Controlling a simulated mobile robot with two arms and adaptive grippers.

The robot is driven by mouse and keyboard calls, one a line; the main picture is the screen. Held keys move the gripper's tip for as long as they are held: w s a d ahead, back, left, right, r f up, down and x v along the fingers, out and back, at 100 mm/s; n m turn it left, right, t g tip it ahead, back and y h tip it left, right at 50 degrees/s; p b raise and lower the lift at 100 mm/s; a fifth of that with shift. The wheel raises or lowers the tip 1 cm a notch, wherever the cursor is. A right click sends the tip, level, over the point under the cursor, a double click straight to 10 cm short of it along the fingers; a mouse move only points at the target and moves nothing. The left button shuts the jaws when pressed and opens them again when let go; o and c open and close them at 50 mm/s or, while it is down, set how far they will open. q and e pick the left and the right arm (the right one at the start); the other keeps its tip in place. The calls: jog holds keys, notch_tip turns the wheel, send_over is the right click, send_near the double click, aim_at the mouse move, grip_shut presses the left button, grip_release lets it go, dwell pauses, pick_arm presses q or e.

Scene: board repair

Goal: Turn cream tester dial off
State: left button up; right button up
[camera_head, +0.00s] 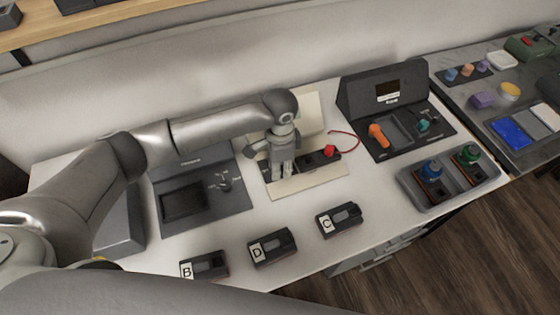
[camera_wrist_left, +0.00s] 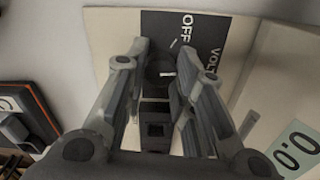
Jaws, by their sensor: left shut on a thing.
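The cream tester (camera_head: 311,113) stands at the middle of the white bench, with an upright cream panel and a cream base. My left gripper (camera_head: 283,165) is in front of that panel, pointing down and hiding part of it. In the left wrist view, the black dial (camera_wrist_left: 158,66) with a white mark sits between the fingers of this gripper, which is shut on it. The words OFF and VOLT are printed on a dark label (camera_wrist_left: 205,38) beside the dial. The tester's display (camera_wrist_left: 297,150) reads 0.0. My right gripper is not in view.
A dark module with a red plug (camera_head: 330,151) and red wire lies on the tester's base. A grey device (camera_head: 205,200) is left, a black tester (camera_head: 400,90) right. Modules B (camera_head: 205,265), D (camera_head: 272,247) and C (camera_head: 339,219) lie in front. A tray (camera_head: 455,195) holds blue and green knobs.

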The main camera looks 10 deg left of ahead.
pick_arm(q)
jog(key=n+p, duration=0.2)
jog(key=p, duration=0.1)
jog(key=n+p, duration=0.3)
jog(key=p, duration=0.1)
jog(key=n+p, duration=0.2)
jog(key=p, duration=0.1)
jog(key=shift+r+n+p, duration=0.25)
jog(key=shift+n+p, duration=0.1)
jog(key=shift+n, duration=0.05)
jog(key=shift+f+n+p, duration=0.1)
jog(key=shift+n+p, duration=0.75)
jog(key=shift+n, duration=0.05)
jog(key=shift+f+n+p, duration=0.1)
jog(key=shift+n+p, duration=0.35)
jog(key=shift+n, duration=0.15)
jog(key=o, duration=1)
jog(key=shift+o, duration=0.2)
